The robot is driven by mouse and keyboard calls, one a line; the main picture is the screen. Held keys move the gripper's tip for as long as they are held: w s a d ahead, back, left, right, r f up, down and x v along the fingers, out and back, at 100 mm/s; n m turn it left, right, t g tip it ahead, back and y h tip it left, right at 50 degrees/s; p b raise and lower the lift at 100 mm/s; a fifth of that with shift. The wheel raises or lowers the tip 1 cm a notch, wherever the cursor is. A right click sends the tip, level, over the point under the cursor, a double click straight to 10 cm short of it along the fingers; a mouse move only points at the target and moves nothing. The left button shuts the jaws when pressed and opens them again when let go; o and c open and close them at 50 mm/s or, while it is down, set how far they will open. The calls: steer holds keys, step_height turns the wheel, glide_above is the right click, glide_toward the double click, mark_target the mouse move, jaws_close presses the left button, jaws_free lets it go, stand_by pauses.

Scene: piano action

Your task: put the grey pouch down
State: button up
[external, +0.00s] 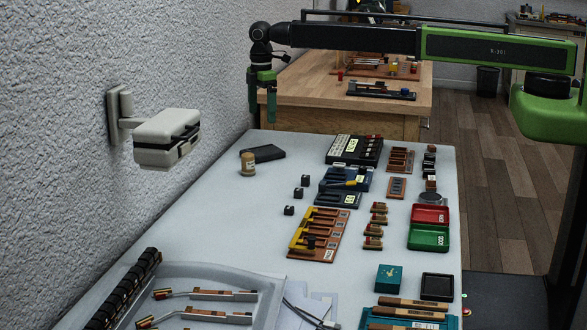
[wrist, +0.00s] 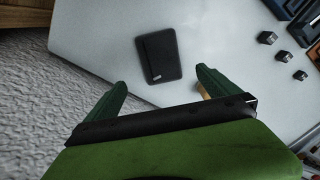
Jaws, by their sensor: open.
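The grey pouch (external: 265,152), dark and flat, lies on the pale table near its far left part. In the wrist view the pouch (wrist: 158,56) lies flat between and beyond my fingertips, with a small light tag at one edge. My gripper (external: 262,112) points down and hangs above the table, apart from the pouch. In the wrist view the fingers of my gripper (wrist: 162,80) are spread wide with nothing between them.
A small tan jar (external: 247,164) stands close to the pouch, partly hidden by a finger in the wrist view. Several small dark cubes (external: 298,193) and trays of parts (external: 354,150) lie to the right. A wall box (external: 167,137) juts out at left. The table around the pouch is mostly bare.

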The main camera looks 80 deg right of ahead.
steer(key=s+m, duration=0.9)
steer(key=s, duration=2.4)
steer(key=shift+s+a, duration=0.25)
steer(key=shift+a, duration=0.05)
